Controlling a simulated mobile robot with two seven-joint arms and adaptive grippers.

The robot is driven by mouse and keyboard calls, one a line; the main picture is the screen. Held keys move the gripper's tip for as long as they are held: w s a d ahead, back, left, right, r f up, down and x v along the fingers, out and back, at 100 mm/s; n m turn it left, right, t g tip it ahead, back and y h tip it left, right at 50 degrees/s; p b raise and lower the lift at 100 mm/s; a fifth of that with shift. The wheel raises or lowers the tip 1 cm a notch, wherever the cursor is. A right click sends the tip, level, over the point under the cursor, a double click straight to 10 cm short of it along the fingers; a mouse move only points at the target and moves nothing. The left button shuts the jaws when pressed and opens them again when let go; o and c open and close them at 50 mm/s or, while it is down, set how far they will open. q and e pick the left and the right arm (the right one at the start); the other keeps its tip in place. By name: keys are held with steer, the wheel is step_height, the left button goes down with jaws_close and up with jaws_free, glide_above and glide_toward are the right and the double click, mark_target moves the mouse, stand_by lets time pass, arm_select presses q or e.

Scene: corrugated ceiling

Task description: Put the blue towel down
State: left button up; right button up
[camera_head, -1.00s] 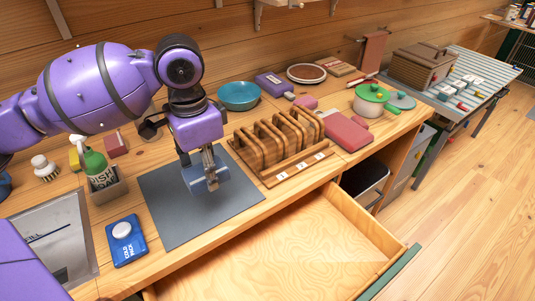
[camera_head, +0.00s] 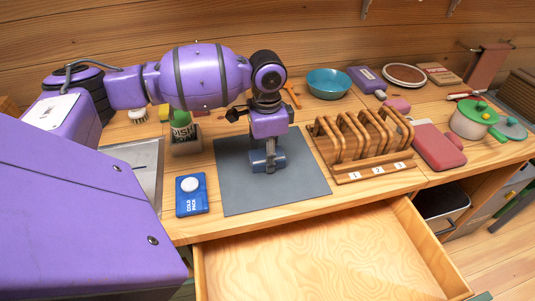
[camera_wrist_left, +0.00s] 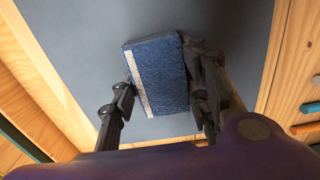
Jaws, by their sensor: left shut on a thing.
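The blue towel (camera_head: 259,160) is a small folded block with a pale stripe along one edge. It also shows in the left wrist view (camera_wrist_left: 163,75), between my fingers. My left gripper (camera_head: 269,160) is shut on it, over the grey mat (camera_head: 235,195). In the left wrist view my left gripper (camera_wrist_left: 165,100) has a finger on either side of the towel. I cannot tell whether the towel touches the mat. My right gripper is not in view.
A wooden rack (camera_head: 372,174) with numbered slots stands right of the mat. An open, empty drawer (camera_head: 320,262) sticks out below the front edge. A teal bowl (camera_head: 328,83) stands behind.

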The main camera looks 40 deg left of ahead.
arm_select(q)
steer(key=o, duration=1.1)
steer(key=shift+f, duration=0.1)
steer(key=shift+o, duration=0.2)
step_height(320, 180, up, 12)
steer(key=shift+r+p, duration=0.2)
steer(key=shift+p, duration=0.2)
